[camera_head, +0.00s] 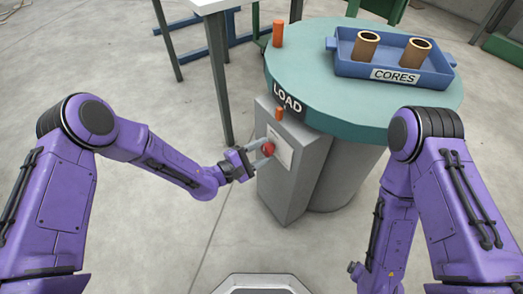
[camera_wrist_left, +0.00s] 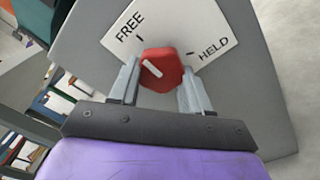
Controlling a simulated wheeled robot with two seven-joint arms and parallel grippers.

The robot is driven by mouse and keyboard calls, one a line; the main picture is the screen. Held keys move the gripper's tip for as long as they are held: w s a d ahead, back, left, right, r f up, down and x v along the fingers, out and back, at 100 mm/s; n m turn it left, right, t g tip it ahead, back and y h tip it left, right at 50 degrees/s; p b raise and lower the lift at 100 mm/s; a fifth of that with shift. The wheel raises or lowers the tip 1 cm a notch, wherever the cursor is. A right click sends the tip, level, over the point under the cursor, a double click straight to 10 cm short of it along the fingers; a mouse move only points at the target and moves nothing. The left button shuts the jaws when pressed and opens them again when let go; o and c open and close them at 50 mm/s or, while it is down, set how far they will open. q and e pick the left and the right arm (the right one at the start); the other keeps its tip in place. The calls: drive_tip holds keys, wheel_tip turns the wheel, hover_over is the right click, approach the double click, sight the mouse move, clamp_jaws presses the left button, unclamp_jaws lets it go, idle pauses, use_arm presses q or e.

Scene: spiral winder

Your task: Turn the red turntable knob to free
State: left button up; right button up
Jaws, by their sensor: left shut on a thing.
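The red turntable knob (camera_head: 268,149) sits on a white plate on the front of the grey box below the turntable. My left gripper (camera_head: 262,155) reaches it from the left and is shut on it. In the left wrist view the knob (camera_wrist_left: 161,71) is between the two grey fingers (camera_wrist_left: 158,84), one on each side. The plate (camera_wrist_left: 205,25) reads FREE at upper left and HELD at right. The knob's white mark slants to the upper left, on the FREE side. My right arm (camera_head: 378,235) hangs at the right; its gripper is not visible.
The teal round turntable (camera_head: 300,75), with a LOAD label, overhangs the grey box (camera_head: 305,165). It carries a blue tray (camera_head: 392,68) marked CORES with two brown tubes, and an orange peg (camera_head: 278,33). A smaller orange peg (camera_head: 280,114) is above the knob. A table leg (camera_head: 218,85) stands behind my left arm.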

use_arm(q)
drive_tip(key=o, duration=0.9)
drive_tip(key=shift+w+r, duration=0.1)
drive_tip(key=shift+r, duration=0.15)
drive_tip(key=shift+o, duration=0.8)
drive_tip(key=shift+d, duration=0.15)
drive_tip(key=shift+f, duration=0.2)
drive_tip(key=p+v, duration=0.1)
drive_tip(key=v, duration=0.9)
drive_tip(key=shift+a, duration=0.25)
